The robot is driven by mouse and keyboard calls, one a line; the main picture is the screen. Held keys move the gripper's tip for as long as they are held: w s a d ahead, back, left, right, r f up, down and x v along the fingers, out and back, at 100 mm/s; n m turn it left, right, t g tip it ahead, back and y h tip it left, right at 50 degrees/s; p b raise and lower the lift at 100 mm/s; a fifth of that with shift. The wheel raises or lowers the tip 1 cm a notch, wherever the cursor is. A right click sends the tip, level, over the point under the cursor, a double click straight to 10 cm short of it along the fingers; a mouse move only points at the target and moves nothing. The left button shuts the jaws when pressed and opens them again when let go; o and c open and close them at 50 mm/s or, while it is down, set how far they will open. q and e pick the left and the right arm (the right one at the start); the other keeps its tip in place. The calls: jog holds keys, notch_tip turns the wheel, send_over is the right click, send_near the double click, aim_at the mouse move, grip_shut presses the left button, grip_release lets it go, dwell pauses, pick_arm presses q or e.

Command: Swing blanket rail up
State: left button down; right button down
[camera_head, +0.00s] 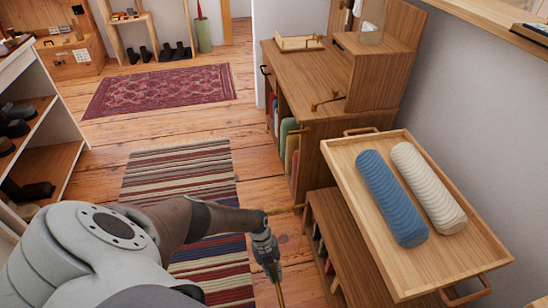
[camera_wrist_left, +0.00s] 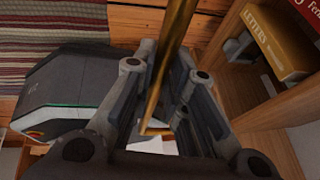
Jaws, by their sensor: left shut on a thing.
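The blanket rail is a thin brass bar. My left gripper (camera_head: 272,265) is low beside the cabinet, over the floor. In the left wrist view the brass rail (camera_wrist_left: 176,45) passes between the two fingers of my left gripper (camera_wrist_left: 172,100), which is shut on it. The rail's joint with the furniture is not clear. My right gripper is not in view.
A wooden tray (camera_head: 352,155) with a blue roll (camera_head: 391,198) and a cream roll (camera_head: 428,187) sits on the low cabinet (camera_head: 345,235). A desk (camera_head: 310,75) stands behind it. A white shelf (camera_head: 30,85) is at left. Striped rug (camera_head: 180,170) and floor between are clear.

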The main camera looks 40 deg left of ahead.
pick_arm(q)
jog(key=shift+w+d+r, duration=0.25)
jog(key=shift+w+d, duration=0.25)
jog(key=shift+w, duration=0.1)
jog(key=c, duration=1.7)
grip_release()
jog(key=v, duration=1.1)
jog(key=shift+s+a+r, duration=0.25)
jog(key=shift+a, duration=0.2)
